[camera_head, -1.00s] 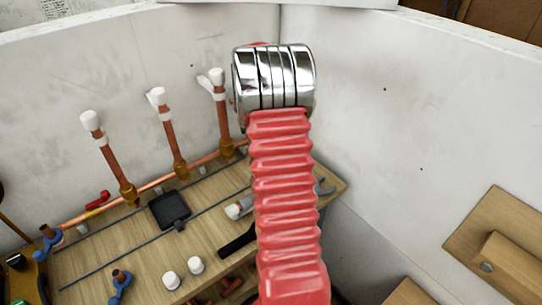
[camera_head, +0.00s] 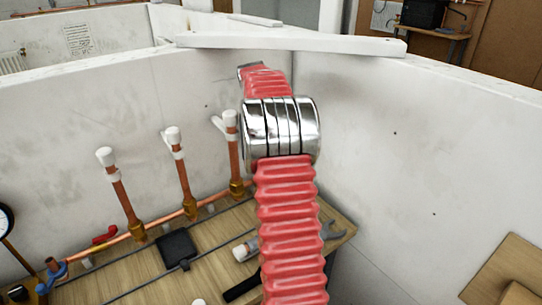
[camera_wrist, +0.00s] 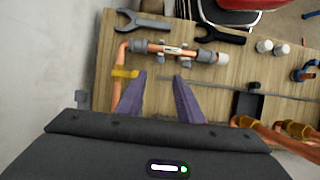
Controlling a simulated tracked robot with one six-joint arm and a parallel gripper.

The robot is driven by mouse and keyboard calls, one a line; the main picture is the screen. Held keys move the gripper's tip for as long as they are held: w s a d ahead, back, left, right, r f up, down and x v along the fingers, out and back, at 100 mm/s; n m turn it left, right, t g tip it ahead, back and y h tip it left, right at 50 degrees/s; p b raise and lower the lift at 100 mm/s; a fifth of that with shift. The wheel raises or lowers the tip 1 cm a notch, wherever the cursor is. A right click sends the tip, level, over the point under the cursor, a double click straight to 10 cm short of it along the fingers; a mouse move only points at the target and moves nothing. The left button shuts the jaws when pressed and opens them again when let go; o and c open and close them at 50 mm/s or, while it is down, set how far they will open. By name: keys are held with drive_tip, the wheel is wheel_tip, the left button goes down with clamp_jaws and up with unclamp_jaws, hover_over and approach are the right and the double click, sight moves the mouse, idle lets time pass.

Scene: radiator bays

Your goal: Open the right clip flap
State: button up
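In the wrist view my gripper (camera_wrist: 162,80) is open, with two purple fingers apart and nothing between them. It is above the wooden board (camera_wrist: 112,42). Beyond the fingertips lies a short copper pipe section (camera_wrist: 172,50) with grey end fittings. Small grey clips, left clip (camera_wrist: 159,57) and right clip (camera_wrist: 187,60), sit along it; I cannot tell whether their flaps are open or shut. The right clip is a little beyond the right fingertip, apart from it. In the head view part of this pipe section (camera_head: 243,249) shows beside my red arm, which hides my gripper.
Three upright copper pipes with white tops, the nearest to my arm here (camera_head: 232,150), stand along the board's back edge. A black square piece (camera_head: 176,247), a spanner (camera_head: 330,232) and a black tool (camera_head: 243,287) lie on the board. White walls (camera_head: 420,170) enclose the corner.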

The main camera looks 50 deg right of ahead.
drive_tip(key=shift+v, duration=0.9)
